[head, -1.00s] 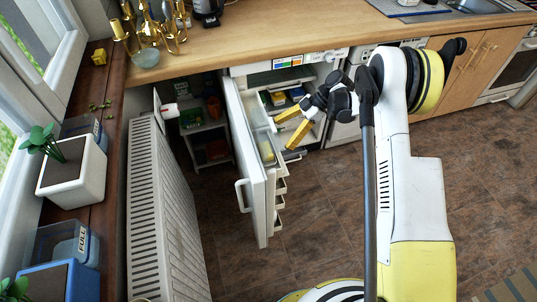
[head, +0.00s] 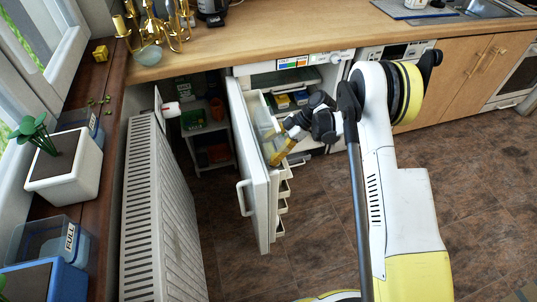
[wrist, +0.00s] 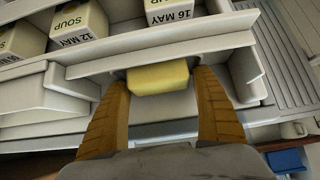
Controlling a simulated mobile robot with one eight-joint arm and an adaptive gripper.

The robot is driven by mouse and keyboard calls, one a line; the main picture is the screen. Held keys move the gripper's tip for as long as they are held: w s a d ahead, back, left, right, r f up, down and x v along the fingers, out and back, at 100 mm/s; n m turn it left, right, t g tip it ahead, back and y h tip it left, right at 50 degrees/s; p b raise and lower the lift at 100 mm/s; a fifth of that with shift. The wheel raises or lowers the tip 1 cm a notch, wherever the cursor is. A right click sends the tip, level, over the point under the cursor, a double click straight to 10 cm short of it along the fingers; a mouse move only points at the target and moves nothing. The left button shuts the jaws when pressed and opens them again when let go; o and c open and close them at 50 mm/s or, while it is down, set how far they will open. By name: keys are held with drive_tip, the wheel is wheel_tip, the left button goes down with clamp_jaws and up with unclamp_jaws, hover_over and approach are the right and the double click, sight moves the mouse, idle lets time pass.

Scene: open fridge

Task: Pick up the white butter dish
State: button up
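In the wrist view a yellow block (wrist: 160,78), like butter, lies in a white recess of the fridge. The white surface in front of and around it may be a dish or part of the shelf; I cannot tell which. No separate white butter dish is clearly visible. My gripper (wrist: 162,88) is open, with one yellow finger on each side of the block. I cannot tell whether the fingers touch it. In the head view my gripper (head: 279,156) is at the inner shelves of the open fridge door (head: 250,185), and it hides the block there.
White soup cartons (wrist: 77,22) stand beyond the block in the wrist view, behind a white shelf rim (wrist: 165,43). A ribbed white surface (wrist: 285,60) is to the right. In the head view a radiator (head: 160,210) stands left of the door. The floor in front is clear.

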drive_tip(key=c, duration=0.9)
drive_tip(key=shift+c, duration=0.2)
drive_tip(key=shift+r+p, duration=0.35)
drive_tip(key=shift+r, duration=0.2)
drive_tip(key=r+p, duration=0.1)
drive_tip(key=r, duration=0.1)
drive_tip(key=d+r+p, duration=0.1)
drive_tip(key=r, duration=0.1)
drive_tip(key=shift+w, duration=0.15)
drive_tip(key=w+d+r+p, duration=0.1)
drive_tip(key=d+r+p, duration=0.2)
drive_tip(key=d+r, duration=0.3)
drive_tip(key=d, duration=0.4)
drive_tip(key=shift+w+d, duration=0.25)
drive_tip(key=shift+w, duration=0.15)
